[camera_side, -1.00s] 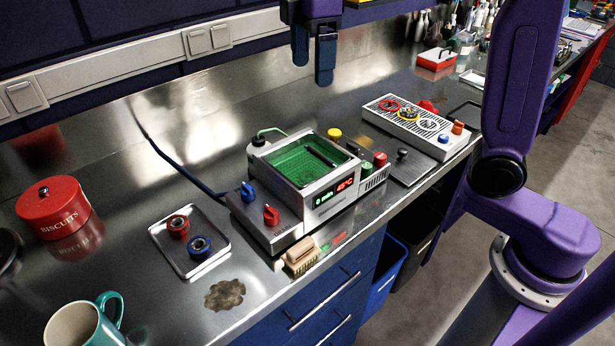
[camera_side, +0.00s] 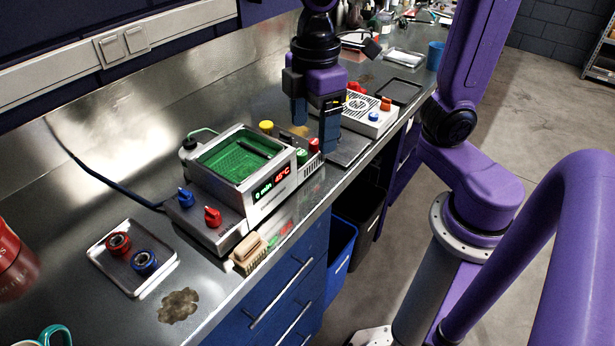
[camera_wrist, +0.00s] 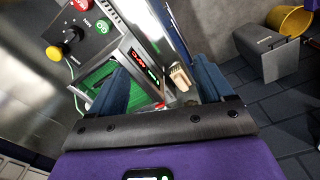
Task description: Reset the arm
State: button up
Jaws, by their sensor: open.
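My gripper (camera_side: 315,118) is purple with two dark blue fingers, pointing down. In the side view it is above the bench, by the right end of the machine with the green bath (camera_side: 240,165). Its fingers are apart with nothing seen between them. In the wrist view the fingers of my gripper (camera_wrist: 160,90) are spread, with the machine's red display (camera_wrist: 138,58) and green bath (camera_wrist: 97,88) behind them. My purple arm fills the right of the side view.
A metal tray (camera_side: 108,274) holds a red and a blue ring-shaped part. A wooden brush (camera_side: 248,252) lies at the bench's front edge near a brown stain (camera_side: 178,304). A grilled unit (camera_side: 362,122) and a dark tray (camera_side: 400,92) stand to the right. A blue bin (camera_side: 340,243) is below.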

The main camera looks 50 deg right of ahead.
jog(key=s+d+f, duration=0.3)
jog(key=s, duration=0.3)
jog(key=s+d+f, duration=0.3)
jog(key=s, duration=0.3)
jog(key=shift+d+f+m, duration=0.25)
jog(key=shift+f+m, duration=0.15)
